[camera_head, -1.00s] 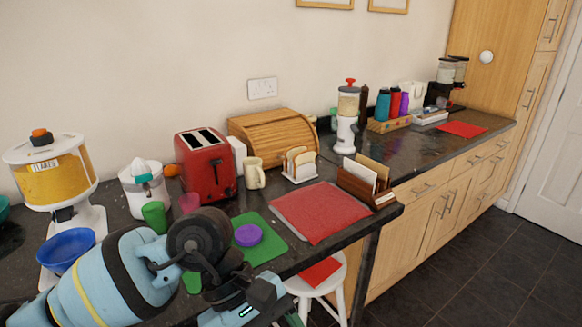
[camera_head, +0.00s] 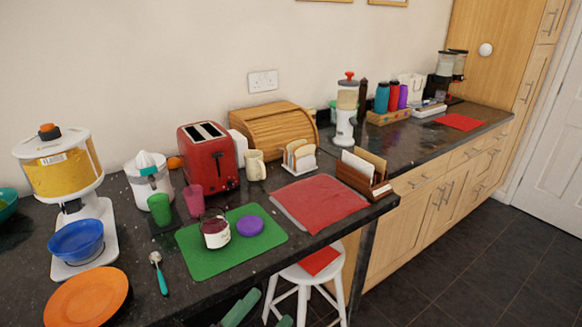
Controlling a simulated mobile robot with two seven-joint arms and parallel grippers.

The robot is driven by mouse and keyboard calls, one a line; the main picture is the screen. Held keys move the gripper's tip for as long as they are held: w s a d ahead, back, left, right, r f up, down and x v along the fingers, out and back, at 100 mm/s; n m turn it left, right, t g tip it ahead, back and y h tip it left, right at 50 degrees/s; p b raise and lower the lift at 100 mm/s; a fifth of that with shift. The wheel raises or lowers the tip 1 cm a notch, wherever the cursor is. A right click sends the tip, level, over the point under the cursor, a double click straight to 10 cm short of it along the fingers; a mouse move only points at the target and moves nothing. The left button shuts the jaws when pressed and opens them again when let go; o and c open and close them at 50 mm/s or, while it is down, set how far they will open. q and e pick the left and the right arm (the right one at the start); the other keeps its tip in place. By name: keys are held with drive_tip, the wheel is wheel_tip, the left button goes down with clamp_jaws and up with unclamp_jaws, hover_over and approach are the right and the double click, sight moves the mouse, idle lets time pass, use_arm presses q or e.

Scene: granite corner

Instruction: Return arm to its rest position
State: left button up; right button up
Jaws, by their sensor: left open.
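My left gripper (camera_head: 263,314) shows at the bottom edge, in front of and below the counter's front edge. Its two grey-green fingers are apart and nothing shows between them. Most of my left arm is out of the picture. My right gripper is not in view. An open jar with dark red contents (camera_head: 215,232) stands on the green mat (camera_head: 205,262). A purple lid (camera_head: 250,225) lies on the mat beside the jar.
The white stool (camera_head: 302,275) with a red seat pad stands close to my gripper, under the counter edge. An orange plate (camera_head: 86,298), a spoon (camera_head: 158,272) and a blue bowl (camera_head: 77,240) are at left. The red toaster (camera_head: 208,160) stands behind. Floor at right is clear.

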use_arm(q)
drive_tip(key=s+a+f+n+y, duration=0.2)
drive_tip(key=a+f+n+y, duration=0.15)
drive_tip(key=f+n, duration=0.2)
drive_tip(key=s+a+f+n+g+y, duration=0.1)
drive_tip(key=s+a+f+n+y, duration=0.2)
drive_tip(key=f, duration=0.4)
drive_tip(key=s+a+f+n+y, duration=0.2)
drive_tip(key=a+f+n+y, duration=0.1)
drive_tip(key=f+n+y, duration=0.25)
drive_tip(key=s+a+f+n+g+y, duration=0.1)
drive_tip(key=s+a+f+n+g, duration=0.2)
drive_tip(key=s+f, duration=0.3)
drive_tip(key=s+a+f+n+g+y, duration=0.1)
drive_tip(key=s+a+f+n+g, duration=0.2)
drive_tip(key=s+f, duration=0.3)
drive_tip(key=shift+s+a+p, duration=0.15)
drive_tip(key=shift+s+p, duration=0.25)
drive_tip(key=shift+s, duration=0.8)
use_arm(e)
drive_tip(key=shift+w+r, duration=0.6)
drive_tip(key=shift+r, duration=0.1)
use_arm(q)
drive_tip(key=shift+r, duration=0.1)
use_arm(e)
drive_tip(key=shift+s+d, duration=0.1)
